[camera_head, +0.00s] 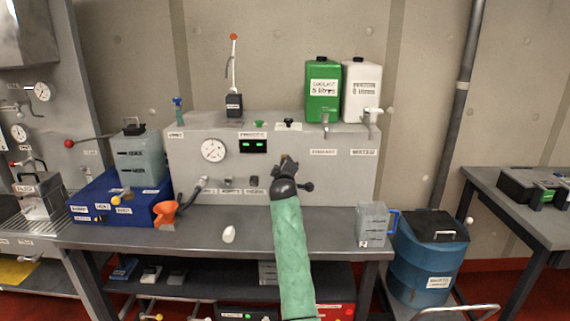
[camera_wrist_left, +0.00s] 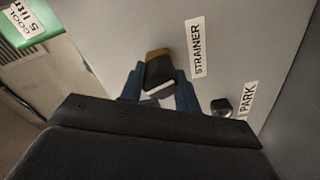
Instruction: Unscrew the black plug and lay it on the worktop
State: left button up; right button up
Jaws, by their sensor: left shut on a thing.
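The black plug (camera_wrist_left: 160,76) shows in the left wrist view as a dark block with a brown-gold end and a pale edge, beside the STRAINER label (camera_wrist_left: 198,47) on the grey panel. My left gripper (camera_wrist_left: 158,92) is shut on the plug, with a blue finger on each side. In the head view this gripper (camera_head: 288,166) is at the front of the grey machine (camera_head: 345,178), above the worktop (camera_head: 195,238). Whether the plug's far end is in the panel or apart from it I cannot tell. My right gripper is not in view.
A dark knob (camera_wrist_left: 221,106) sits near the PARK label. On the worktop are a white item (camera_head: 229,234), an orange-red nozzle (camera_head: 167,212) and a clear jug (camera_head: 372,224) at the right. The worktop front between nozzle and jug is mostly bare. A blue drum (camera_head: 428,265) stands right.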

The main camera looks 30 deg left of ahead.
pick_arm(q)
jog(key=shift+n, duration=0.8)
jog(key=shift+r, duration=0.1)
